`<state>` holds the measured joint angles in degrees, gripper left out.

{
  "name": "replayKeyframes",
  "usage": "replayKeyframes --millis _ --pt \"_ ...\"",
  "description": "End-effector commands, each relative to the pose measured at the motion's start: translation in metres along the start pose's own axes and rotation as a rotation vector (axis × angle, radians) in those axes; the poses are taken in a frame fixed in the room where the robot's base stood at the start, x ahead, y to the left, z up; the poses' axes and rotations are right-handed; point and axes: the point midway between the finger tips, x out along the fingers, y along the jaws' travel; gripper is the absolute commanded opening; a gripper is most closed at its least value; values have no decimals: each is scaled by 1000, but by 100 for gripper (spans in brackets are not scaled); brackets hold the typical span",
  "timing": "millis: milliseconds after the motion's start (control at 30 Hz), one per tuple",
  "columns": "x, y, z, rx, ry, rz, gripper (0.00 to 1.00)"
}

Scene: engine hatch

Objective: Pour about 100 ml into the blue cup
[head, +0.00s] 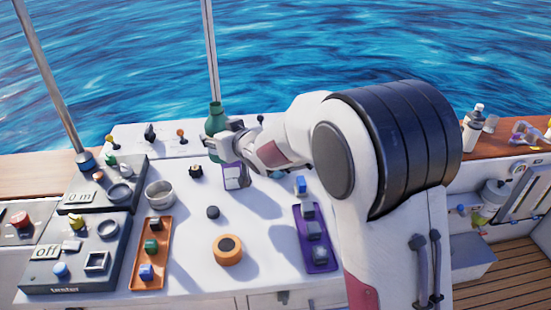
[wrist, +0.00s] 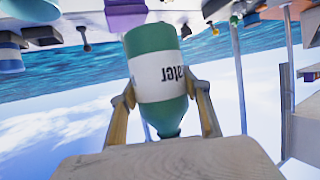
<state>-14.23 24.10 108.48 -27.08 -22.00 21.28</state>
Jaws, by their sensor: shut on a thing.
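My gripper (head: 228,143) is shut on a green bottle (head: 215,118). In the wrist view, which is upside down, both fingers clasp the bottle (wrist: 158,75) around its white lettered label. Its neck points to the picture's bottom, so the bottle stands about upright. Whether its base is clear of the panel is hidden. A small blue-teal thing (head: 277,174) is mostly hidden by my arm in the head view.
A purple and white box (head: 234,177) stands just below my gripper. A metal tin (head: 160,193), an orange ring (head: 228,250), an orange tray (head: 137,283) and a purple tray (head: 331,262) share the white panel. Tester boxes (head: 118,255) stand left. A mast (head: 210,50) rises behind the bottle.

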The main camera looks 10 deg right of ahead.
Motion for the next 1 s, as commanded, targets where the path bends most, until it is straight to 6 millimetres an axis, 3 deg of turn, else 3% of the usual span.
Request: replayKeyframes --millis 1000 --pt "19 20 -24 63 2 153 16"
